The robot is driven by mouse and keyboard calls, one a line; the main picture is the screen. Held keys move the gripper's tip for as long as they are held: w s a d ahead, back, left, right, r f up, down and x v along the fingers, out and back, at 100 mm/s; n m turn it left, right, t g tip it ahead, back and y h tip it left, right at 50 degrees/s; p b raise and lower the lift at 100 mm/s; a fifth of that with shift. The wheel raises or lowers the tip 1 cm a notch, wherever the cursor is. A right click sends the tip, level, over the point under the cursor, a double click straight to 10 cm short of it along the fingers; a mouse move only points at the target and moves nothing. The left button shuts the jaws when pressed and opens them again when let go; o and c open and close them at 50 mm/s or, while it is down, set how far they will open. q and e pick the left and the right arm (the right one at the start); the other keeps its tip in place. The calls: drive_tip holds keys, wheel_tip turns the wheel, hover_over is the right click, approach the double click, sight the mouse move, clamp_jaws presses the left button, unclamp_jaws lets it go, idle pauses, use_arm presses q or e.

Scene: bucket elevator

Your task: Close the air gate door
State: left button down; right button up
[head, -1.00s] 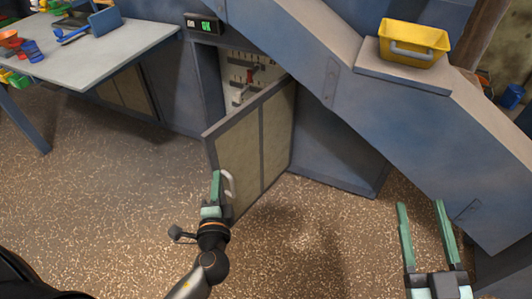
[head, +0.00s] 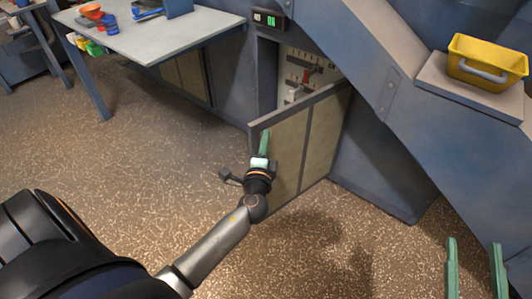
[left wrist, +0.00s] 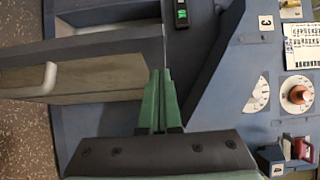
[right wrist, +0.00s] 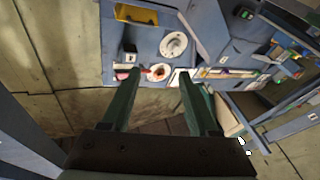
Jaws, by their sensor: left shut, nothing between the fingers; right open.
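The air gate door (head: 318,140), a beige panel in a grey frame, stands swung open from its opening (head: 268,75) in the blue housing. My left gripper (head: 265,137) is shut and empty in front of the door's left part, with its tips just below the top edge. I cannot tell whether it touches the door. In the left wrist view the shut fingers (left wrist: 159,75) overlap one end of the door (left wrist: 100,80), and its pale handle (left wrist: 42,80) is apart from them. The handle is hidden in the head view. My right gripper (head: 474,243) is open and empty at the lower right.
A red-handled part (head: 307,75) shows inside. A sloping blue chute with a yellow bin (head: 487,62) is at the right. A grey worktable (head: 150,36) stands at the back left. The speckled floor is clear.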

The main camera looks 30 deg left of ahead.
sight(261, 125)
use_arm(q)
drive_tip(key=shift+w+a, duration=0.2)
drive_tip(key=shift+a, duration=0.5)
drive_tip(key=shift+w+a, duration=0.15)
drive_tip(key=shift+a, duration=0.5)
drive_tip(key=shift+a, duration=0.1)
